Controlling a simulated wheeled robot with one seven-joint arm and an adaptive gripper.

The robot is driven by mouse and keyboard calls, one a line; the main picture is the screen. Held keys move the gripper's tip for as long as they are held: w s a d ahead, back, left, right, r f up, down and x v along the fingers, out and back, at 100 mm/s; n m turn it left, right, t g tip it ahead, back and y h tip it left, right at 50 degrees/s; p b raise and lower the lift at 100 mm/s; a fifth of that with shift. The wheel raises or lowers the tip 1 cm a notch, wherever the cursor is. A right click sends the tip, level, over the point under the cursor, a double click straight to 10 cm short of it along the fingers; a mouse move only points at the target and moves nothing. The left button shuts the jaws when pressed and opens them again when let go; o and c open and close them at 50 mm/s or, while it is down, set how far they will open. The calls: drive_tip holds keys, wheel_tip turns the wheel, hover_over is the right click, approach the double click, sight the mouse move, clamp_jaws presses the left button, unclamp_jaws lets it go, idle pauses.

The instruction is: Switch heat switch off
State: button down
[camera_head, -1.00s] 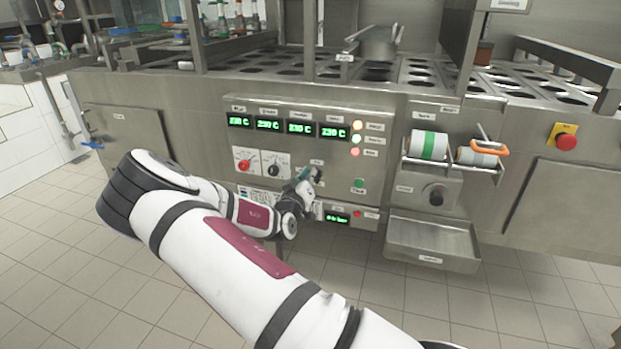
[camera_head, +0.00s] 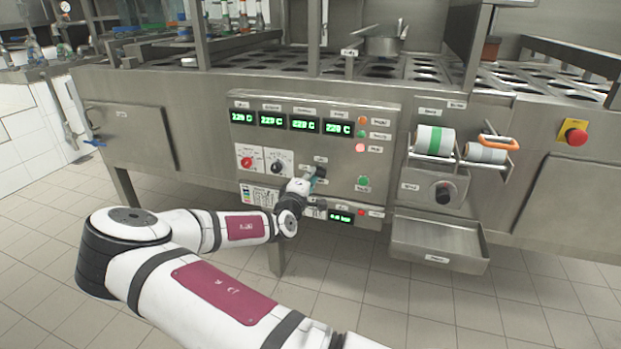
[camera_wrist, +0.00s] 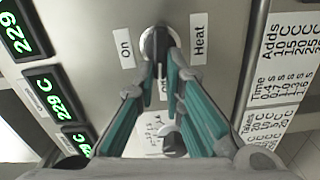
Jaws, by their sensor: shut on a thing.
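The heat switch (camera_wrist: 158,45) is a black rotary handle on a round pale base. In the wrist view it lies between the labels "On" (camera_wrist: 126,52) and "Heat" (camera_wrist: 198,38). An "Off" label (camera_wrist: 163,90) is partly hidden between the fingers. My gripper (camera_wrist: 160,66) has teal fingers that close on the switch handle from both sides. In the head view my gripper (camera_head: 319,174) is at the control panel (camera_head: 335,112), and it hides most of the switch.
Green displays (camera_head: 271,122) in the wrist view read 229 C. A red knob (camera_head: 246,162) and a black knob (camera_head: 279,168) sit left of my gripper. A green button (camera_head: 363,182) is to its right. A metal tray (camera_head: 437,237) juts out at lower right.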

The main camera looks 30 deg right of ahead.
drive_tip(key=shift+a+f+n, duration=0.1)
drive_tip(key=shift+f+n, duration=0.05)
drive_tip(key=shift+n, duration=0.45)
drive_tip(key=c, duration=1.7)
unclamp_jaws()
drive_tip(key=v, duration=1.2)
